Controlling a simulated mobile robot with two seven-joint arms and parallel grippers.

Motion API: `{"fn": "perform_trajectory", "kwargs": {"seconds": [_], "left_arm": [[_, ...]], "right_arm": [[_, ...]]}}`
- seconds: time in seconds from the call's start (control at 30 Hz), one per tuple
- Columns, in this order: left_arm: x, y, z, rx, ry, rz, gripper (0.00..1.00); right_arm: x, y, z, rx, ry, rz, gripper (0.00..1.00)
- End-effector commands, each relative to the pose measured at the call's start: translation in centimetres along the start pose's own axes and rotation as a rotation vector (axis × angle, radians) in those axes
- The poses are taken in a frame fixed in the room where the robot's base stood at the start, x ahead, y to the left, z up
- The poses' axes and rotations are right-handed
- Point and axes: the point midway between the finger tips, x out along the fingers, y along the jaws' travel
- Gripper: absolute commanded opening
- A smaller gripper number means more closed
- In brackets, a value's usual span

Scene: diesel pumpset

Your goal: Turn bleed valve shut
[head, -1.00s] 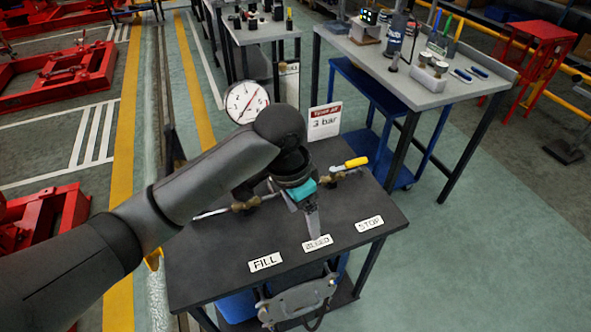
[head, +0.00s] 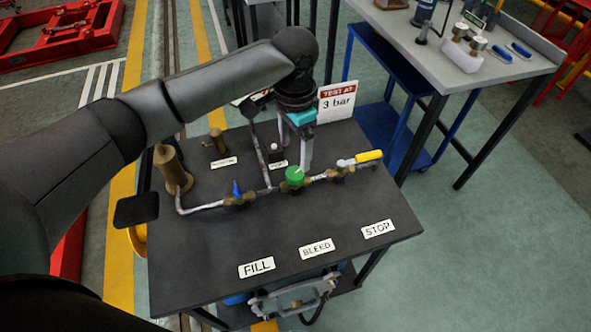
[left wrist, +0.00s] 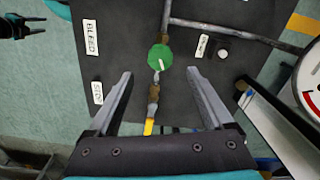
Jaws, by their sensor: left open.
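The middle valve, behind the BLEED label (head: 316,249), has a round green knob (head: 294,176) on the pipe. In the left wrist view the green knob (left wrist: 160,58) shows a pale mark, just ahead of the fingertips. My left gripper (head: 306,160) points down close behind the knob; the head view does not settle whether it touches. In the left wrist view my left gripper (left wrist: 160,74) is open, with nothing held. The pipe and the yellow handle (left wrist: 149,127) lie below the gap between its fingers. A dark two-pronged shape at the upper left looks like my right gripper (left wrist: 34,26), prongs apart.
A blue-handled valve (head: 237,190) is left of the knob; a yellow-handled valve (head: 368,156) is right. A brass cylinder (head: 172,170) and a "3 bar" sign (head: 338,101) stand on the dark bench (head: 215,250). The pressure gauge (left wrist: 308,88) is close by.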

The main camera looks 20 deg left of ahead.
Motion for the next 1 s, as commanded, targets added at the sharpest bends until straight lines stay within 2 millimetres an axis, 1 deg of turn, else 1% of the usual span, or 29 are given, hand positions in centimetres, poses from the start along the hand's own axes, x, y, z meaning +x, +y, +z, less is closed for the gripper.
{"fn": "perform_trajectory", "kwargs": {"seconds": [0.03, 0.2, 0.3, 0.4, 0.53, 0.77, 0.8, 1.0], "left_arm": [[1.5, 0.1, 0.1, -0.001, -0.003, 0.002, 0.85], [4.8, 0.1, 0.0, 0.0, -0.002, 0.001, 0.85], [6.1, 0.1, 0.0, 0.0, -0.001, 0.001, 0.85], [7.0, 0.1, 0.0, 0.001, 0.0, 0.001, 0.85], [7.5, 0.1, 0.0, 0.001, 0.0, 0.0, 0.85], [7.5, 0.1, 0.0, 0.001, 0.001, 0.0, 0.85], [7.5, 0.1, 0.0, 0.001, 0.001, 0.0, 0.84], [7.5, 0.1, 0.0, 0.001, 0.001, 0.0, 0.61]], "right_arm": [[0.6, 0.0, 0.0, 0.0, 0.0, 0.0, 0.5], [1.4, 0.0, 0.1, 0.0, 0.0, 0.0, 0.5], [1.8, 0.0, 0.1, 0.0, 0.0, 0.0, 0.5], [2.0, 0.0, 0.1, 0.0, 0.0, 0.0, 0.5], [2.1, 0.0, 0.1, 0.0, 0.0, 0.0, 0.5], [2.0, 0.0, 0.1, 0.001, 0.0, 0.0, 0.5], [2.0, 0.0, 0.1, 0.001, 0.0, 0.0, 0.5], [2.0, -0.1, 0.1, 0.001, 0.0, 0.0, 0.5]]}}
